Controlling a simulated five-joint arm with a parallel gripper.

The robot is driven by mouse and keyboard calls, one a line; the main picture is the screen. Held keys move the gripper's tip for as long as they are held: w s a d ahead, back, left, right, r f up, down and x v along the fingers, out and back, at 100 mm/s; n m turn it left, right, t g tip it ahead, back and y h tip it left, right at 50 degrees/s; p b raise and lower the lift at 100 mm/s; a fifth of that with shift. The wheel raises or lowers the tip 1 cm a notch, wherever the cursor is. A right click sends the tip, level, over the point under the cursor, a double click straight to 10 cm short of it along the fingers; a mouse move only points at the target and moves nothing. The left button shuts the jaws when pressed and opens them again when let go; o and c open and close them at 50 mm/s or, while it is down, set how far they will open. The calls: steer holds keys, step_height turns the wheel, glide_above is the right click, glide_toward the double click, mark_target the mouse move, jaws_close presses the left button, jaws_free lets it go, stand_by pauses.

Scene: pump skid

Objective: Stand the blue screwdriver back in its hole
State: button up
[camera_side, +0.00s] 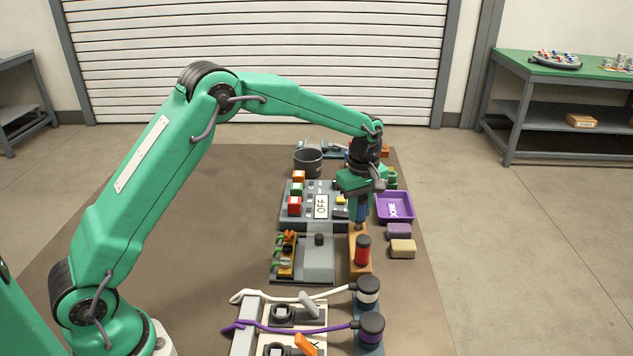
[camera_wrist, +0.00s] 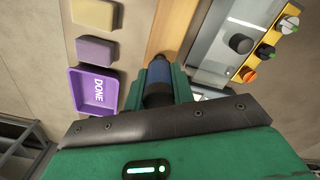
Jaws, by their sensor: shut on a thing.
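My gripper (camera_side: 360,196) is shut on the blue screwdriver (camera_side: 361,213) and points down over the wooden block (camera_side: 358,264). In the wrist view the blue handle (camera_wrist: 158,74) sits between my green fingers (camera_wrist: 158,92), with the wooden block (camera_wrist: 172,25) beyond it. A red-handled tool (camera_side: 362,250) stands upright in the block, nearer the side camera than the blue screwdriver. The tip of the blue screwdriver and the hole under it are too small or hidden, so I cannot tell whether the tip is inside a hole.
A purple tray marked DONE (camera_side: 394,207) lies right of the block, with a purple block (camera_side: 399,231) and a tan block (camera_side: 403,249) nearby. Left are a grey panel with an OFF sign (camera_side: 321,206) and a grey unit (camera_side: 318,260). Black-capped cylinders (camera_side: 368,292) stand nearer the camera.

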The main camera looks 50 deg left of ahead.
steer(key=shift+f, duration=0.6)
steer(key=o, duration=1.1)
steer(key=shift+r, duration=3.85)
